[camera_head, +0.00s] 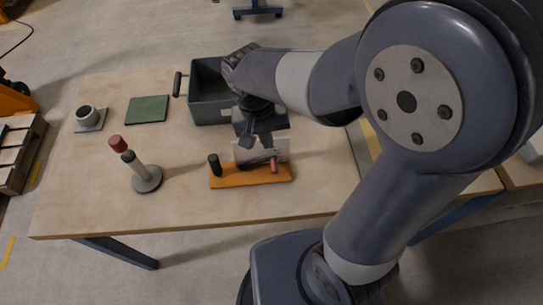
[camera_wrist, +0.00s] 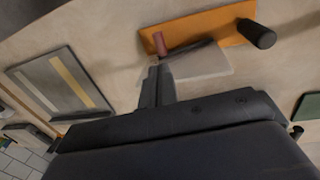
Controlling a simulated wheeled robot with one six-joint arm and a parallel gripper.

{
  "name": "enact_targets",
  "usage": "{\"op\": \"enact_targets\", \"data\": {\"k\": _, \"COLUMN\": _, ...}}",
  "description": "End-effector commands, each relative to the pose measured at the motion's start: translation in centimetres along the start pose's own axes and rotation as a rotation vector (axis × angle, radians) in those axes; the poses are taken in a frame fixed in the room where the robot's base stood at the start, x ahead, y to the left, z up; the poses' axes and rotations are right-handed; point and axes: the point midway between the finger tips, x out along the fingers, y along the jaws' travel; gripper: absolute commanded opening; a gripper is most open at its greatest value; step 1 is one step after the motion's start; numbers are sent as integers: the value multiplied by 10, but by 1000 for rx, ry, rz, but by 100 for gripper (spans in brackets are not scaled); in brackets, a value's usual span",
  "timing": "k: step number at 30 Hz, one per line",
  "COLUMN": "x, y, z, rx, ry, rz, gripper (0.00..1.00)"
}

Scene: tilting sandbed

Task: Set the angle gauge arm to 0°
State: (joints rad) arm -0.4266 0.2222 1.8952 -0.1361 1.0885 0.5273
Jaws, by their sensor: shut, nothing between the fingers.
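The likely angle gauge is an orange base (camera_head: 230,181) with an upright off-white plate (camera_head: 283,148) along its back. A black peg (camera_head: 215,165) stands at its left end and a small red peg (camera_head: 274,165) at its right. No scale marks are readable, so I cannot tell the angle. In the wrist view the orange base (camera_wrist: 213,27), black peg (camera_wrist: 257,34), red peg (camera_wrist: 161,44) and pale plate (camera_wrist: 200,66) show beyond the fingers. My gripper (camera_head: 263,143) is shut and empty at the plate; its fingers (camera_wrist: 160,68) end close by the red peg. Contact is unclear.
A grey bin (camera_head: 205,112) with a dark handle (camera_head: 177,84) stands behind the gauge. A red-topped post (camera_head: 140,172) leans at the left. A green mat (camera_head: 147,109) and a grey cup (camera_head: 87,114) lie farther back. A striped panel (camera_wrist: 60,85) shows in the wrist view.

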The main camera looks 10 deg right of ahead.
Motion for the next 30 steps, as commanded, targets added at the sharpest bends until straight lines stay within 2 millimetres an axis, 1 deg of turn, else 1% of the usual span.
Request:
{"op": "enact_targets", "data": {"k": 1, "x": 13, "y": 1, "z": 1, "rx": 0, "ry": -6, "rz": 3, "gripper": 0}}
{"op": "enact_targets", "data": {"k": 6, "x": 50, "y": 1, "z": 1, "rx": 1, "ry": -6, "rz": 3, "gripper": 0}}
{"op": "enact_targets", "data": {"k": 12, "x": 79, "y": 1, "z": 1, "rx": 0, "ry": -4, "rz": 2, "gripper": 0}}
{"op": "enact_targets", "data": {"k": 18, "x": 91, "y": 0, "z": 0, "rx": 0, "ry": 0, "rz": 0, "gripper": 0}}
{"op": "enact_targets", "data": {"k": 30, "x": 93, "y": 0, "z": 0, "rx": 0, "ry": 0, "rz": 0, "gripper": 0}}
